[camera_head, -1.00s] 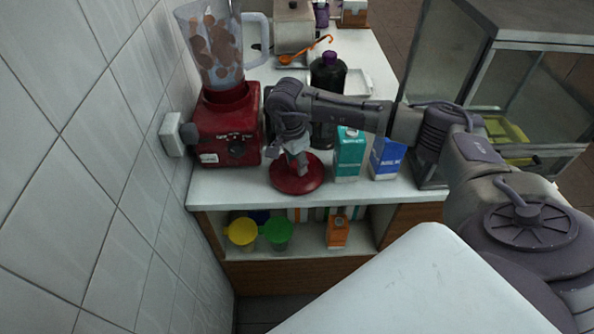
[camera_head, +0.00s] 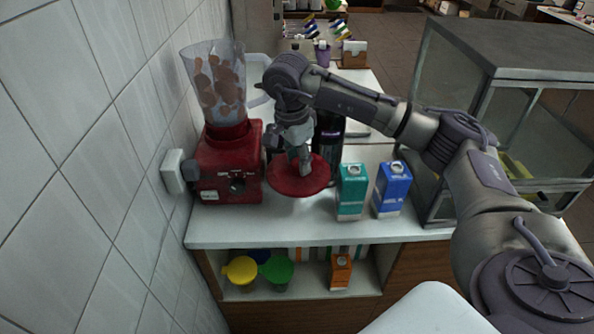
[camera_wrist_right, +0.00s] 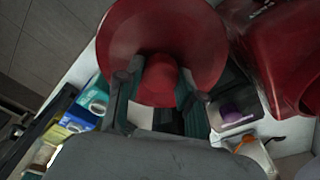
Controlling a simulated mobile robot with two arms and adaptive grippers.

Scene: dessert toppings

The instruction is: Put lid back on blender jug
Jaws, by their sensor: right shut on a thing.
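The red blender (camera_head: 228,175) stands on the counter by the tiled wall. Its clear jug (camera_head: 215,85) sits upright on the base, has an open top and holds several brown round pieces. The round red lid (camera_head: 315,183) is in my right gripper (camera_head: 303,163), which points down and is shut on the lid's knob. The lid is held roughly level above the counter, to the right of the blender and below the jug's rim. In the right wrist view, the lid (camera_wrist_right: 190,25) shows with its knob between the fingers (camera_wrist_right: 158,85). My left gripper is not in view.
A teal carton (camera_head: 351,192) and a blue carton (camera_head: 392,190) stand right of the lid. A dark bottle (camera_head: 330,140) is behind my gripper. A glass case (camera_head: 500,120) stands at the right. Yellow (camera_head: 240,270) and green (camera_head: 277,271) cups are on the shelf below.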

